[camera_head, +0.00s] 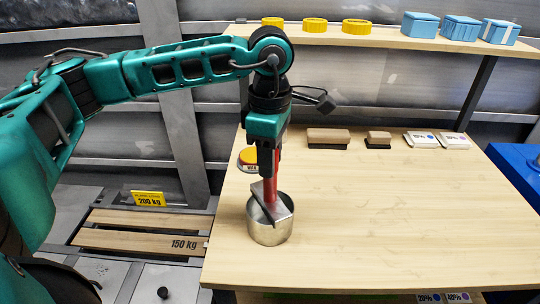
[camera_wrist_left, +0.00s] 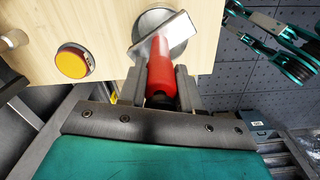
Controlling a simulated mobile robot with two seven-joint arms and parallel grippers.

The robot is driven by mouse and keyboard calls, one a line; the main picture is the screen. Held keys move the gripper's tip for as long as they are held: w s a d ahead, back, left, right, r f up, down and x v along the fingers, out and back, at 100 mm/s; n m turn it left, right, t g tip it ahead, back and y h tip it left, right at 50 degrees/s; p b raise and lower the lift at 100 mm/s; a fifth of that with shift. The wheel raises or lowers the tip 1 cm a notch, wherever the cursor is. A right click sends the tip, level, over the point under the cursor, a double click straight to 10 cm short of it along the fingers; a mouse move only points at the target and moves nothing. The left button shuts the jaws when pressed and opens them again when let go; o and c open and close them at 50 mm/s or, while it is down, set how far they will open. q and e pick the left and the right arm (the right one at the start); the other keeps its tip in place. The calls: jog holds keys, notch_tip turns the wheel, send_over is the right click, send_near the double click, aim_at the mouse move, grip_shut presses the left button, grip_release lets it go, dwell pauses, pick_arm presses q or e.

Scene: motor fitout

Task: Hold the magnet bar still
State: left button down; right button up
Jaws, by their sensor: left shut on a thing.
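The magnet bar has a red handle and a flat grey metal bar at its lower end. In the head view its red handle (camera_head: 275,170) points down and the grey bar (camera_head: 277,207) is tilted in the mouth of a round metal cup (camera_head: 270,232). My left gripper (camera_head: 268,172) is above the cup, shut on the red handle. In the left wrist view the handle (camera_wrist_left: 160,72) sits between my left fingers (camera_wrist_left: 161,92), with the bar (camera_wrist_left: 172,38) across the cup (camera_wrist_left: 150,18). Whether the bar touches the cup's inside is hidden. My right gripper is not in view.
The cup stands near the left edge of the wooden table (camera_head: 400,225). Brown blocks (camera_head: 328,137) and white packets (camera_head: 436,140) line the back. A shelf (camera_head: 400,39) is above. The table's middle and right are clear.

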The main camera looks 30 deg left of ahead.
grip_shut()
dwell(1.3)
